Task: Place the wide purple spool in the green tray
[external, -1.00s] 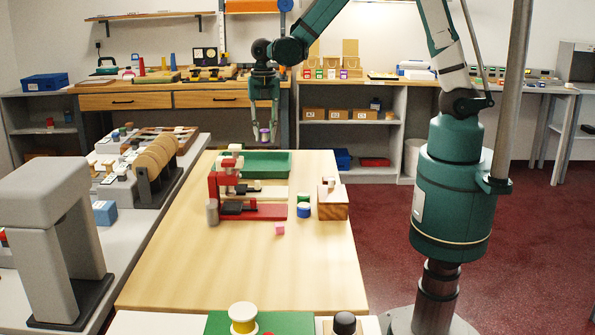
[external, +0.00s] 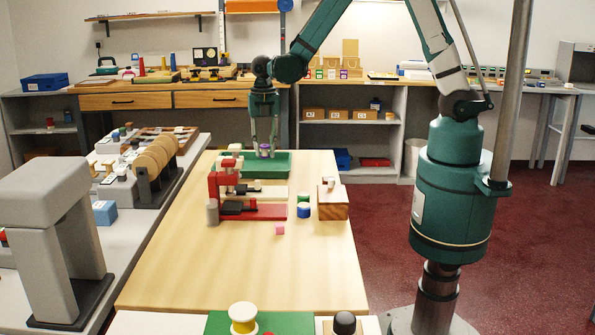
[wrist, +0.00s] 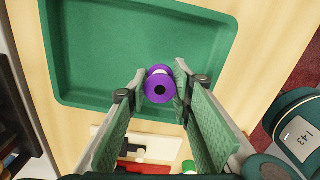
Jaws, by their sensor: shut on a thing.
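The purple spool (wrist: 159,90) is between the two fingertips of my gripper (wrist: 158,100), its round end with a dark centre hole facing the wrist camera. My gripper (external: 264,152) is shut on the spool and points straight down. The green tray (external: 283,163) lies at the far end of the wooden table. In the wrist view the tray (wrist: 80,70) is empty in its visible part, and the spool shows over the tray's near part. I cannot tell whether the spool touches the tray floor.
Red and black fixtures (external: 245,211) stand in front of the tray. A blue-and-green spool (external: 303,211), a wooden block (external: 333,204) and a small pink cube (external: 280,230) are nearby.

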